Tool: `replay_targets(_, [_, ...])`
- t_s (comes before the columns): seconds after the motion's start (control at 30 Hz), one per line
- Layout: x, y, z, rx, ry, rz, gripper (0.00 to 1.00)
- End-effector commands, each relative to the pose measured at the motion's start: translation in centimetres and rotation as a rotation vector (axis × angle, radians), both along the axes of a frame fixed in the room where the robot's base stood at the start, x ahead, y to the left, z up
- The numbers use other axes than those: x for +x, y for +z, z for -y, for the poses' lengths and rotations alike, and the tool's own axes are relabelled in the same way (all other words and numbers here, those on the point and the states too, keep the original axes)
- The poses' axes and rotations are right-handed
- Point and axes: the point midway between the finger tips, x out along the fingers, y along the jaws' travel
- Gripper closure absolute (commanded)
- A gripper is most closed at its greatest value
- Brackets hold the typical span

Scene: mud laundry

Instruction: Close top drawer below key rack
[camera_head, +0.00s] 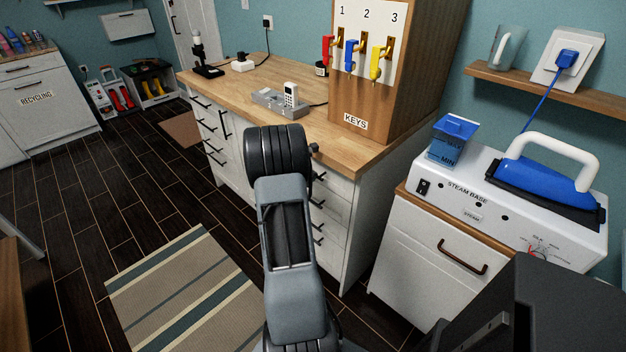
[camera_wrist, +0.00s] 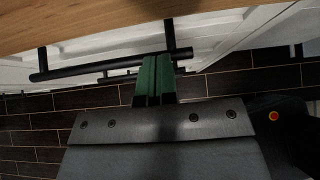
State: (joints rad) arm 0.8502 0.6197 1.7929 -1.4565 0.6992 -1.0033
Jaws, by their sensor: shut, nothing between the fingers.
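The wooden key rack (camera_head: 372,100) stands on the counter and holds red, blue and yellow keys under the numbers 1, 2 and 3. Below it is a stack of white drawers with dark handles; the top drawer (camera_head: 338,186) is partly hidden by my arm. In the wrist view, the black bar handle (camera_wrist: 90,70) runs across just under the counter edge. My gripper (camera_wrist: 157,60) has green fingers, shut and empty, overlapping the right part of this handle. I cannot tell whether they touch it, or how far out the drawer is. My arm hides most of the gripper in the head view.
The wooden counter (camera_head: 240,84) carries a grey holder with a white handset (camera_head: 290,95). A white cabinet (camera_head: 430,262) with a steam iron base (camera_head: 470,190) stands at right. A striped rug (camera_head: 185,290) lies on the dark floor. Lower drawers sit beneath the top one.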

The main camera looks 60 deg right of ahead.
Motion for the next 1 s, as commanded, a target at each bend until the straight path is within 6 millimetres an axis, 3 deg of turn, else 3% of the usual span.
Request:
replay_targets(0.57, [-0.1, 0.2, 0.0, -0.004, -0.003, -0.001, 1.00])
replay_targets(0.8, [0.8, 0.9, -3.9, -0.002, 0.009, -0.001, 1.00])
replay_targets(1.0, [1.6, 3.6, -7.1, -0.003, 0.008, 0.002, 1.00])
